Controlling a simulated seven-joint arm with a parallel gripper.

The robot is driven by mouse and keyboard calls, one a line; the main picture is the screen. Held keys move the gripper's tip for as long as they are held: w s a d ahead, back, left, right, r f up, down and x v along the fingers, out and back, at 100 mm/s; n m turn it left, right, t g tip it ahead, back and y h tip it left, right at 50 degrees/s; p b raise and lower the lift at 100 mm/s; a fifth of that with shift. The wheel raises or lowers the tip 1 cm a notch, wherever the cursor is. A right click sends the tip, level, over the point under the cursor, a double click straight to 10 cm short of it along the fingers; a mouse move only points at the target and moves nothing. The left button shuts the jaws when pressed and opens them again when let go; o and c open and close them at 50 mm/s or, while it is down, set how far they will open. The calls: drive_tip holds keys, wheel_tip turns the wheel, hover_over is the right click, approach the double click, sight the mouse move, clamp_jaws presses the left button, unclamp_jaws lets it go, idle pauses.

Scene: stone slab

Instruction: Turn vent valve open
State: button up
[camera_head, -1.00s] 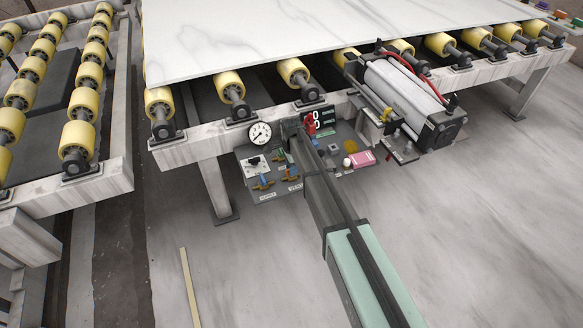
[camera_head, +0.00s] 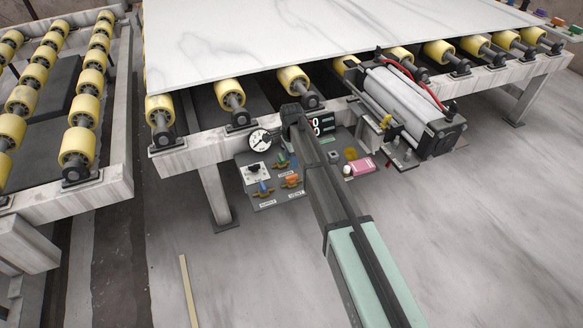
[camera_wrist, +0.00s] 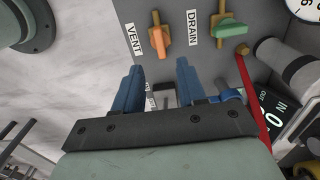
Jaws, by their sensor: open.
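The vent valve has an orange handle (camera_wrist: 160,36) on a brass body beside a "VENT" label (camera_wrist: 134,41). In the head view, the orange handle (camera_head: 291,180) is at the lower right of the valve panel. My gripper (camera_wrist: 158,66) is open, its two blue fingers apart, with the vent valve beyond the fingertips in the wrist view. No contact with the vent handle shows. In the head view my gripper's wrist end is above the panel, and its fingers are hidden. A green-handled valve (camera_wrist: 230,28) marked "DRAIN" sits to the right of it.
A blue-handled valve (camera_head: 264,187) and a black knob (camera_head: 254,170) share the panel. A gauge (camera_head: 260,139), a digital display (camera_wrist: 280,108) and a red hose (camera_wrist: 252,100) are close to my gripper. A marble slab (camera_head: 300,35) lies on rollers above.

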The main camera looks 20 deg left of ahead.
drive_tip(key=shift+r, duration=2.3)
